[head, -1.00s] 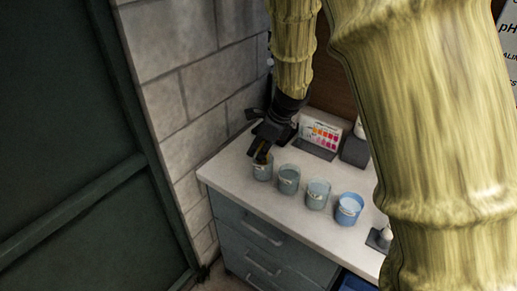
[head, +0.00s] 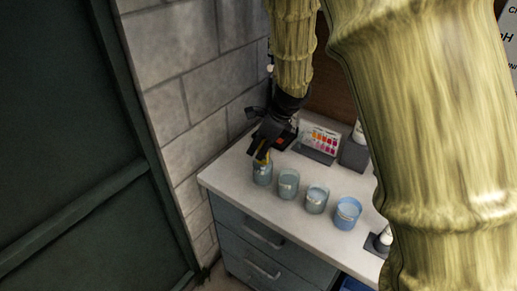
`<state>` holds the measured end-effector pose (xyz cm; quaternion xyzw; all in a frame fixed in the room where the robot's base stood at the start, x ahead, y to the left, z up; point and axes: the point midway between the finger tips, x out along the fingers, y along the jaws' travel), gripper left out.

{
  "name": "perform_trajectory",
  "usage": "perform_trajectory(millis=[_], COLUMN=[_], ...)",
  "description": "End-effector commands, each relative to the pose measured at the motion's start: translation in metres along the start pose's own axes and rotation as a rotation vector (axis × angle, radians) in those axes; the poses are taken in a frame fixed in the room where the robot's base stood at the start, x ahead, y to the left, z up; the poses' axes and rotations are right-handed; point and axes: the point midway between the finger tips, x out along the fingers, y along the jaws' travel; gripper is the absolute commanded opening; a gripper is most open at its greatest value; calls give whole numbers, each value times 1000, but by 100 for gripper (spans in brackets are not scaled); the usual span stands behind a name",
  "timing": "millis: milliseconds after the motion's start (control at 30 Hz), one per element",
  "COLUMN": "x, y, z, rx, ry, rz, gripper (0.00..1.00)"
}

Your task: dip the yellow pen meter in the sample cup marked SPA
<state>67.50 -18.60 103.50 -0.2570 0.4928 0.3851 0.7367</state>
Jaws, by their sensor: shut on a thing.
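My gripper (head: 261,154) is at the left end of the counter and points down, right above the leftmost cup (head: 262,177). It is shut on the yellow pen meter (head: 263,158), of which only a small yellow part shows between the dark fingers. The pen's lower end is at the mouth of this cup; I cannot tell how deep it reaches. Three more cups stand in a row to the right: a grey-green one (head: 288,186), a paler one (head: 316,202) and a blue one (head: 347,215). The labels are too small to read, so I cannot tell which cup is SPA.
The white counter (head: 275,217) has grey drawers (head: 250,236) below it. A colour chart (head: 320,143) and a dark box (head: 354,154) stand behind the cups. A block wall (head: 185,95) is close on the left. A small dark stand (head: 378,244) sits at the right.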

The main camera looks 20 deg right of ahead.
Motion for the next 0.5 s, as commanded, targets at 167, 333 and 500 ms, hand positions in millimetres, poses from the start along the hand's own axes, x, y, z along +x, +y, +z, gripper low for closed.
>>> perform_trajectory(millis=[167, 333, 500], x=[-11, -19, -28], y=[0, 0, 0], z=[5, 8, 12], rx=[0, 0, 0], ry=[0, 0, 0], rz=[-1, -1, -2], gripper=[0, 0, 0])
